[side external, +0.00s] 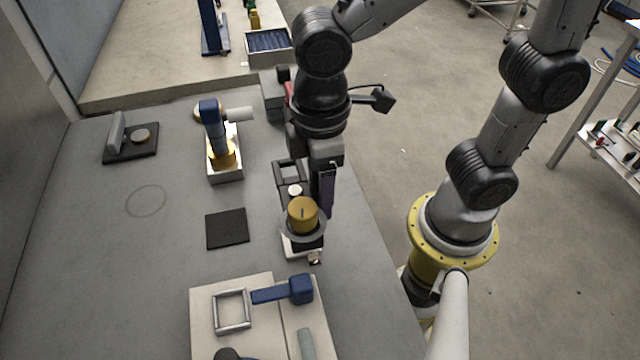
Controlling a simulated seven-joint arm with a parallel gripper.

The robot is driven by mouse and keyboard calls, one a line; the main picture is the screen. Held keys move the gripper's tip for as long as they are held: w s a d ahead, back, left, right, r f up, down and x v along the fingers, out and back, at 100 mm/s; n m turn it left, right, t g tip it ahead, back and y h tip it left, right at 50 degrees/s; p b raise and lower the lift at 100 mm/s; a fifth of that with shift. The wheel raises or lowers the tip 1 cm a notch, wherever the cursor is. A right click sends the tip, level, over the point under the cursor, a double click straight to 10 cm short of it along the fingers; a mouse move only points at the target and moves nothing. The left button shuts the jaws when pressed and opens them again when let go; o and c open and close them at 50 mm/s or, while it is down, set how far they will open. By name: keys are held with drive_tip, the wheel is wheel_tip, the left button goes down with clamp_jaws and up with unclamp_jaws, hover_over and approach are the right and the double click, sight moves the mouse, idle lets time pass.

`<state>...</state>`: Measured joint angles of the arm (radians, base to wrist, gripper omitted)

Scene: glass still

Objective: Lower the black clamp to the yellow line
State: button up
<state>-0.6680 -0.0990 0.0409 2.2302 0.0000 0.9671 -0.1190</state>
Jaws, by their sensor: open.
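My gripper (318,188) points down at the right part of the grey table, with its dark body under the black wrist. It is open. Its fingertips are partly hidden among the parts around it. Just left of it is a black frame-like part (289,170), which may be the black clamp; I cannot tell for sure, nor whether the gripper touches it. An amber-yellow round piece (302,213) on a grey disc stands just below the gripper, over a white-and-black base (297,246). I cannot make out a yellow line.
A white tray (225,172) holds a blue-topped post with a yellow lower part. A black square pad (227,229) lies left of the gripper. A pale board (262,289) with a square frame and blue handle lies in front.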

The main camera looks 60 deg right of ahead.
clamp_jaws()
idle(0.3)
idle(1.1)
